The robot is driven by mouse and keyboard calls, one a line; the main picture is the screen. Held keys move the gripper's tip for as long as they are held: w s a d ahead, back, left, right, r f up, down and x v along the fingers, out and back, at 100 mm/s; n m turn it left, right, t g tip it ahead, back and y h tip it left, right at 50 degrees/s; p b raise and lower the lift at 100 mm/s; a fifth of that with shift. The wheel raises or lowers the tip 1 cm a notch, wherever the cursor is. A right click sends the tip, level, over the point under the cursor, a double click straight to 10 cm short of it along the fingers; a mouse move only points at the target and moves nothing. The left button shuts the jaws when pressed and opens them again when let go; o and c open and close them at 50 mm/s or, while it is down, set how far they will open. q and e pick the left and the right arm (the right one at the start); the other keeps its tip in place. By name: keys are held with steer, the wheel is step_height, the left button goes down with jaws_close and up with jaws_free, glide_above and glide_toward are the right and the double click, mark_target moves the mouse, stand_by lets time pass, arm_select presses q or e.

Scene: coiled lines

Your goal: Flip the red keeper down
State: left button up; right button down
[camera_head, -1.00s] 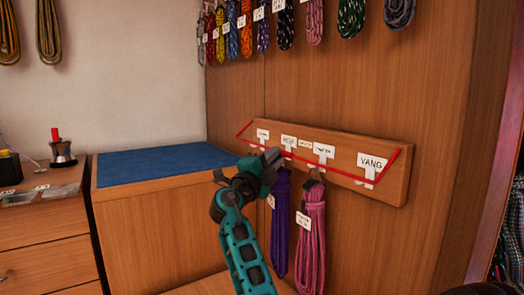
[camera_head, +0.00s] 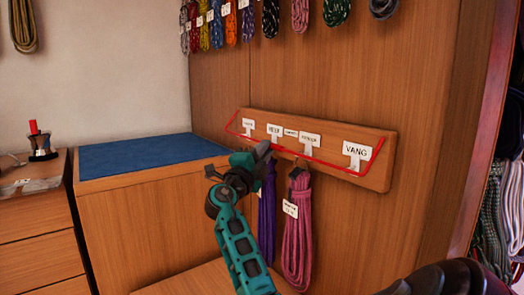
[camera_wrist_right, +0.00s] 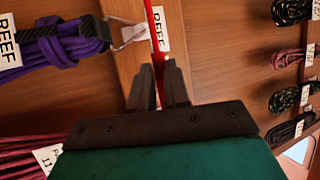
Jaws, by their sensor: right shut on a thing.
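The red keeper (camera_head: 335,164) is a thin red bar with bent ends, mounted on a wooden hook board (camera_head: 386,172). It runs along the board's front, across the lower part of the hooks and labels. My right gripper (camera_head: 264,150) is at the bar, left of its middle. In the right wrist view the red keeper (camera_wrist_right: 156,28) passes down between the two dark fingers (camera_wrist_right: 160,85), which are shut on it; the gripped stretch is partly hidden. My left gripper is not in view.
A purple coil (camera_head: 267,215) and a pink coil (camera_head: 298,235) hang below the board, close to my right gripper. White labels, including VANG (camera_head: 357,151), line the board. More coils hang above. A blue-topped cabinet (camera_head: 150,152) stands left.

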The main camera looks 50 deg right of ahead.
steer(key=c, duration=1.6)
jaws_free()
steer(key=shift+s+d+f, duration=0.25)
steer(key=shift+d+f, duration=0.2)
steer(key=shift+f, duration=0.35)
steer(key=shift+o, duration=1)
steer(key=shift+d+f+y, duration=0.1)
steer(key=shift+d+y, duration=0.05)
steer(key=shift+y, duration=0.15)
steer(key=o, duration=0.3)
steer(key=shift+d, duration=0.1)
steer(key=v, duration=1.3)
steer(key=shift+w, duration=0.15)
